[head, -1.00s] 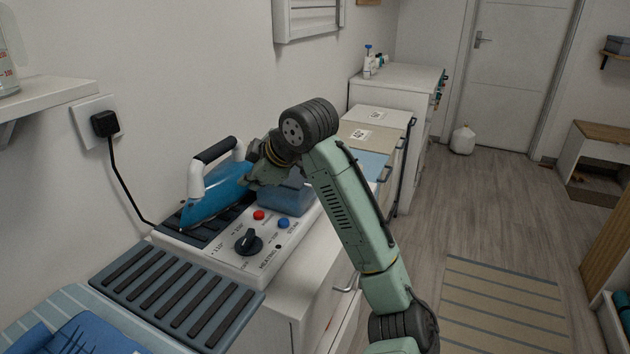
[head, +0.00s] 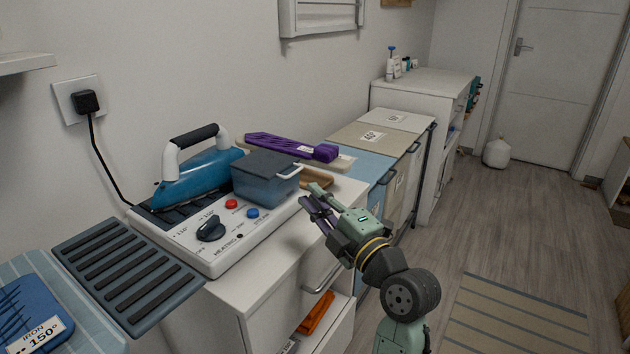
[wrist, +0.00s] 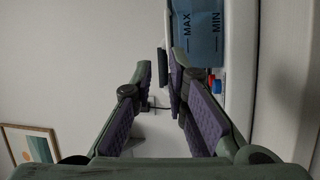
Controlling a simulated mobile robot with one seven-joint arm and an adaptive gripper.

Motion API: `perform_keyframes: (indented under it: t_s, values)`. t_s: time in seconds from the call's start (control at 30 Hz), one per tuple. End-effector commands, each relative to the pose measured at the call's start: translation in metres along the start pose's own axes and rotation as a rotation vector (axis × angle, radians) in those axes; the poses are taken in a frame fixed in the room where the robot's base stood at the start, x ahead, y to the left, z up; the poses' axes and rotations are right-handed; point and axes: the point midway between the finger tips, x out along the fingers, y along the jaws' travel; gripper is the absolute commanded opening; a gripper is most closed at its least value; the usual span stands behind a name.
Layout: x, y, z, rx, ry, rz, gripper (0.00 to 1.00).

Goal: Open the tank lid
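The water tank (head: 264,188) is a translucent blue box at the right end of the white ironing station. Its dark grey lid (head: 268,163) lies flat on top and looks closed. A white handle (head: 290,172) juts from the lid's right front side. My gripper (head: 312,195) is just right of the tank and a little lower than the lid, apart from the handle. Its purple-padded fingers are parted with nothing between them. In the wrist view the tank (wrist: 200,32) shows MAX and MIN marks, beyond the right finger; the lid is hard to make out there.
A blue iron (head: 198,180) stands left of the tank. The control panel (head: 215,238) has a black knob and red and blue buttons. A purple object (head: 290,147) lies behind the tank. The white cabinet (head: 245,320) stands below; open floor lies right.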

Motion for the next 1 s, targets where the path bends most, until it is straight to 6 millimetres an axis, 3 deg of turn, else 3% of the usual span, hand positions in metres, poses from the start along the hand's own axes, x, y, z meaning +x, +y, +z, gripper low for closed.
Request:
perform_keyframes:
  t_s: [0.1, 0.2, 0.7, 1.0]
  values:
    - [-0.018, -0.008, 0.013, -0.054, -0.020, -0.006, 0.14]
    - [-0.016, -0.007, 0.015, -0.069, -0.022, -0.008, 0.14]
    - [0.070, -0.006, 0.017, -0.066, -0.020, -0.011, 0.14]
    - [0.087, -0.009, 0.018, -0.068, -0.022, -0.010, 0.14]
